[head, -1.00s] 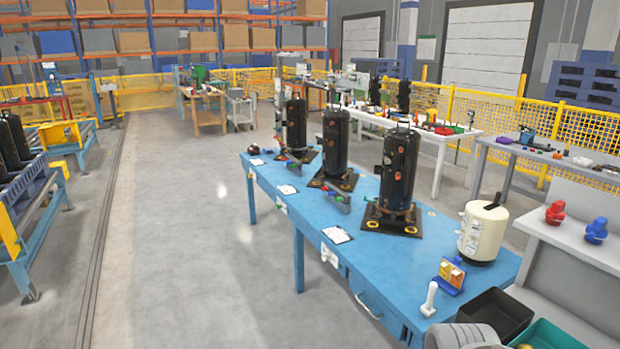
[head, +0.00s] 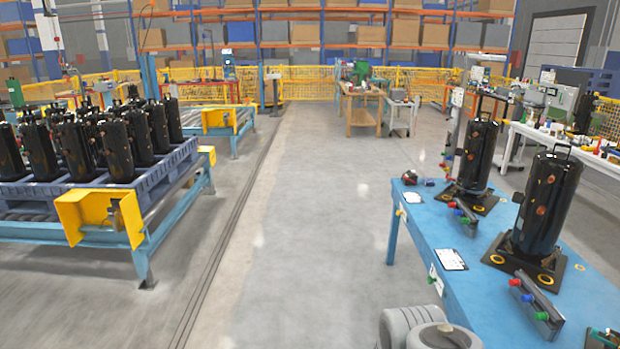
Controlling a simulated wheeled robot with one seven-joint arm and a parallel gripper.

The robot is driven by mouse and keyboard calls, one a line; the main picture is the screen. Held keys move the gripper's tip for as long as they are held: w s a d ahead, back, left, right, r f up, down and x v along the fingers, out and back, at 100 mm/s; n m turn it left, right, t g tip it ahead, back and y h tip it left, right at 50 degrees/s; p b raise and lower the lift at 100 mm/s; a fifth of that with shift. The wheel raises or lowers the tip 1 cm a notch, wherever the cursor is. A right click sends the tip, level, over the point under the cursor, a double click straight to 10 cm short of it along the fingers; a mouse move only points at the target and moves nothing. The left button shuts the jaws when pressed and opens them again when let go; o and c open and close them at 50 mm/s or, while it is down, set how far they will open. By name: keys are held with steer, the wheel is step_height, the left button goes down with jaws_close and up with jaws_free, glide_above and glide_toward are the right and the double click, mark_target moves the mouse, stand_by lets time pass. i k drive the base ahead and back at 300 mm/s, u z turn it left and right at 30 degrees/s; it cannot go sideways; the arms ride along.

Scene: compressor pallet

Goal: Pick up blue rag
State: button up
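My gripper is out of view; only grey rounded parts of my arm show at the bottom edge, right of centre.
Black compressors (head: 546,200) on dark base plates stand on the blue table at right. A blue pallet (head: 95,192) with several black compressors sits on a conveyor frame (head: 140,255) at left. A wooden workbench (head: 363,108) stands far back. The grey floor between is clear.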

mark_target(428, 181)
steer(key=u, duration=0.15)
steer(key=i, duration=2.5)
steer(key=z, duration=0.5)
steer(key=i, duration=2.45)
steer(key=z, duration=0.95)
steer(key=i, duration=0.7)
steer(key=z, duration=0.1)
